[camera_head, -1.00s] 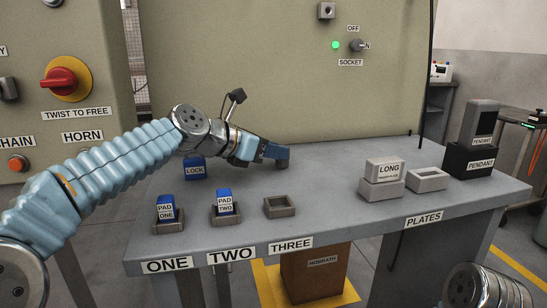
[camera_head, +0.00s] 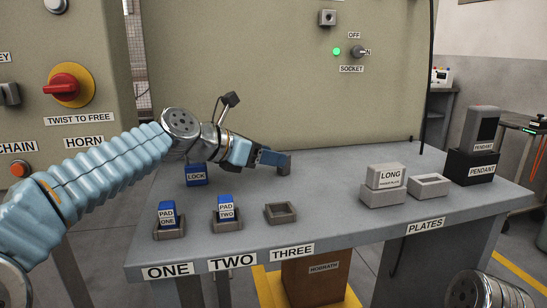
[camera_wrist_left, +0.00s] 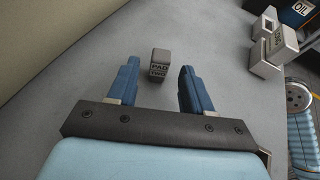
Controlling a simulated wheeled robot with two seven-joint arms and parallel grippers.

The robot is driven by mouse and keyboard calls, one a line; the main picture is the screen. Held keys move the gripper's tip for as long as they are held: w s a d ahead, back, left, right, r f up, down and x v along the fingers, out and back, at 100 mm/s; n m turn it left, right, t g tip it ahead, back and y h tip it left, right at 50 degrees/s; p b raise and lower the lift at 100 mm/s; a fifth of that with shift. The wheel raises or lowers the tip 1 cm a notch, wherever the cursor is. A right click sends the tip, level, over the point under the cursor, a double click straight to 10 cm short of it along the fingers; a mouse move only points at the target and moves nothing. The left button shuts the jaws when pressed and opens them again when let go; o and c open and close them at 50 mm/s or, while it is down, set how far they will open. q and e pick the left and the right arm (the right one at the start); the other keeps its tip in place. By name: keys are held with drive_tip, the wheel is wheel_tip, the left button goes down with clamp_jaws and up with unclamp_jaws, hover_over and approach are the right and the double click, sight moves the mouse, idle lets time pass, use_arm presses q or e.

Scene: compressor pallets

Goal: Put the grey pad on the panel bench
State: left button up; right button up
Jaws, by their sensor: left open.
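The grey pad (camera_head: 285,168) stands upright on the panel bench (camera_head: 330,215), towards its back. My left gripper (camera_head: 270,158) is open and low over the bench, just left of the pad in the head view. In the left wrist view the left gripper's fingers (camera_wrist_left: 159,72) lie either side of the pad in the picture, with clear gaps and no contact visible. Part of the pad's near side is hidden by a finger in the head view. My right gripper is out of view.
Blue pads one (camera_head: 167,212) and two (camera_head: 226,208) sit in holders at the front left. An empty holder (camera_head: 281,213) is above label THREE. A blue lock (camera_head: 196,174) is behind. The long plate (camera_head: 386,176) and pendant (camera_head: 481,130) stand right. The bench middle is clear.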

use_arm(q)
drive_tip(key=v, duration=1)
drive_tip(key=shift+s, duration=0.1)
